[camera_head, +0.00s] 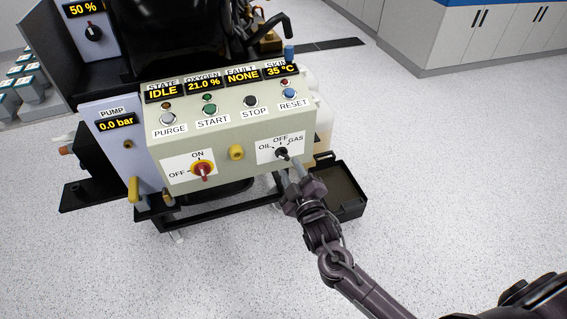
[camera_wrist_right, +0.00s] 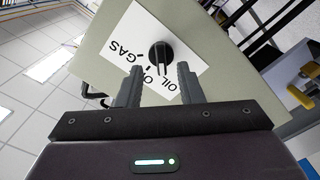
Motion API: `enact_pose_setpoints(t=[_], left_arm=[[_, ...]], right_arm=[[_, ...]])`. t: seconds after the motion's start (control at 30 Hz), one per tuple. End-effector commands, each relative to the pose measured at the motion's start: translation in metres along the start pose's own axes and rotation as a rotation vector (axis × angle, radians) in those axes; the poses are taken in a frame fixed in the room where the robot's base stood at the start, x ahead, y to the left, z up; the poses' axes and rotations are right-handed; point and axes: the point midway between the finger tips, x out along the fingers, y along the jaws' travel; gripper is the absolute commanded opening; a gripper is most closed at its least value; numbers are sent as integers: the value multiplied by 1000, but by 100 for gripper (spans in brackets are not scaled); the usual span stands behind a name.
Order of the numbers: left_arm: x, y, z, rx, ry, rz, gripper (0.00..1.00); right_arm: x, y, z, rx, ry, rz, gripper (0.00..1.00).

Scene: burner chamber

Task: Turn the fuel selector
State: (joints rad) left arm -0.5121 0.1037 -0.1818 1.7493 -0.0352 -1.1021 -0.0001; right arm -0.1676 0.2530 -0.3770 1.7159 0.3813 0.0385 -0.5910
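The fuel selector (camera_head: 282,153) is a small black knob on a white plate marked OIL, OFF and GAS, at the lower right of the panel front. Contact with the knob is not visible. My left gripper is out of view.
The panel (camera_head: 236,128) also carries a red ON/OFF switch (camera_head: 203,171), a yellow knob (camera_head: 236,152) and several push buttons above. A dark open tray (camera_head: 342,187) is below right of the panel. The floor to the right is clear.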

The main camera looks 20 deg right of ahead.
Motion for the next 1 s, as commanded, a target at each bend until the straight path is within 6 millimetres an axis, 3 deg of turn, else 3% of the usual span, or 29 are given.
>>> enact_pose_setpoints(t=[0.2, 0.57, 0.83, 1.0], left_arm=[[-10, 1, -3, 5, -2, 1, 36], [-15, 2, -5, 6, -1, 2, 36], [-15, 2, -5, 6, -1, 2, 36], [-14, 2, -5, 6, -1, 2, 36]], right_arm=[[30, 0, 0, 2, 0, 0, 34], [37, -1, 0, 2, -1, -2, 34], [36, -1, 0, 2, -1, -2, 1], [36, -1, 0, 3, -1, -3, 0]])
